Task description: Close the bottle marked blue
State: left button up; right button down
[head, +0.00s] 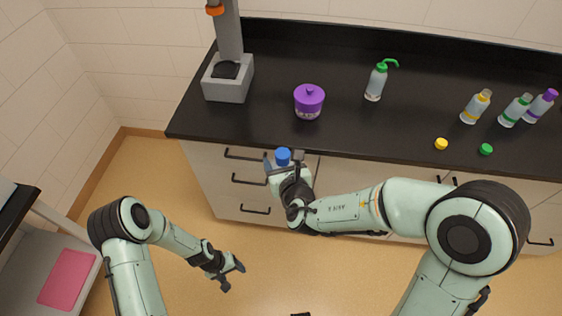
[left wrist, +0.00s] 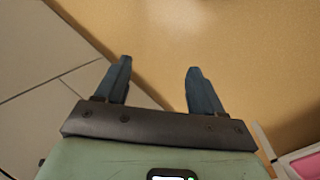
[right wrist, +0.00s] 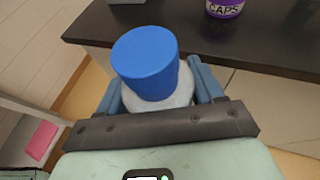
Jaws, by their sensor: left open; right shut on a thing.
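The bottle with the blue marking colour (head: 283,167) is in my right gripper (head: 284,165), held in front of the counter's front edge. Its pale body (right wrist: 160,100) shows between the fingers in the right wrist view, mostly hidden by a blue cap (right wrist: 146,62). The blue cap (head: 283,155) sits at the bottle's top; I cannot tell whether it is screwed tight. The bottle's label is hidden. My left gripper (head: 233,277) is open and empty, low over the floor at the left. The left wrist view shows its two fingers (left wrist: 160,88) apart with only floor beyond.
A purple lidded caps jar (head: 308,104), a green-topped wash bottle (head: 376,82) and a grey stand (head: 229,82) are on the black counter (head: 345,125). Yellow (head: 475,108), green (head: 513,112) and purple (head: 539,107) bottles stand right. Loose yellow (head: 441,143) and green (head: 486,149) caps lie near the edge.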

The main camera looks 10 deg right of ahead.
pick_arm(q)
jog(key=s+n, duration=0.1)
jog(key=s, duration=1.1)
jog(key=shift+r+n+h, duration=0.3)
jog(key=shift+r, duration=0.1)
